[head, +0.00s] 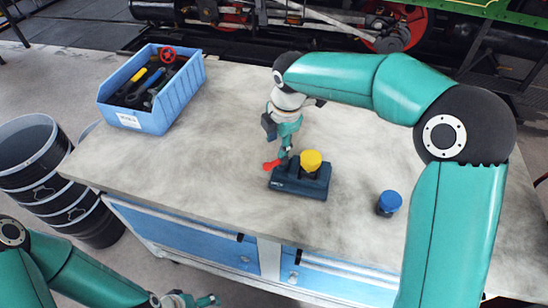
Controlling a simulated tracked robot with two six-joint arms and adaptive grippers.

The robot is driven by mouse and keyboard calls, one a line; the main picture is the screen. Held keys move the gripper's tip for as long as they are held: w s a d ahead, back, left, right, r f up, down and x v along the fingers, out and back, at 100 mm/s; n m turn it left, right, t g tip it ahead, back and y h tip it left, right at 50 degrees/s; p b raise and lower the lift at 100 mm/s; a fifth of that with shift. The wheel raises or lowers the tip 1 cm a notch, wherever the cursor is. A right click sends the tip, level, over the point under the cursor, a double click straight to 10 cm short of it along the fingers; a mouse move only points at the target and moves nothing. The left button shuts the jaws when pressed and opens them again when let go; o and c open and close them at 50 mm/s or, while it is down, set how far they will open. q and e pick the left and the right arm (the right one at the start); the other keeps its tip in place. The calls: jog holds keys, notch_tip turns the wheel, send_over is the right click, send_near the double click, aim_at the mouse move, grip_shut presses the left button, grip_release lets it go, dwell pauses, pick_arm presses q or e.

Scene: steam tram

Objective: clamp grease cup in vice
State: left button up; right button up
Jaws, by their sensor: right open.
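A dark blue vice (290,186) stands on the bench top, with a red handle (271,165) at its left end. A cup with a yellow cap (311,160) sits upright at the vice jaws; whether the jaws grip it I cannot tell. A second cup, with a blue cap (389,201), stands on the bench to the right of the vice. My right gripper (283,153) is open, pointing down just above and beside the red handle; contact is unclear. My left gripper (205,301) is low at the bottom edge, in front of the bench, partly cut off.
The grey bench top (190,160) is mostly clear. A blue bin (165,107) with tools and a red valve wheel (168,54) stands at its back left. Black drums (30,160) stand on the floor at left. The steam tram's running gear (330,20) is behind the bench.

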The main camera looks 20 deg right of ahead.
aim_at(274, 162)
jog(key=f, duration=0.3)
jog(key=w+f, duration=0.1)
jog(key=f, duration=0.1)
jog(key=f+p, duration=0.1)
jog(key=f, duration=0.2)
jog(key=shift+w+a+f, duration=0.2)
jog(key=shift+w+f, duration=0.05)
jog(key=shift+f, duration=0.1)
grip_shut()
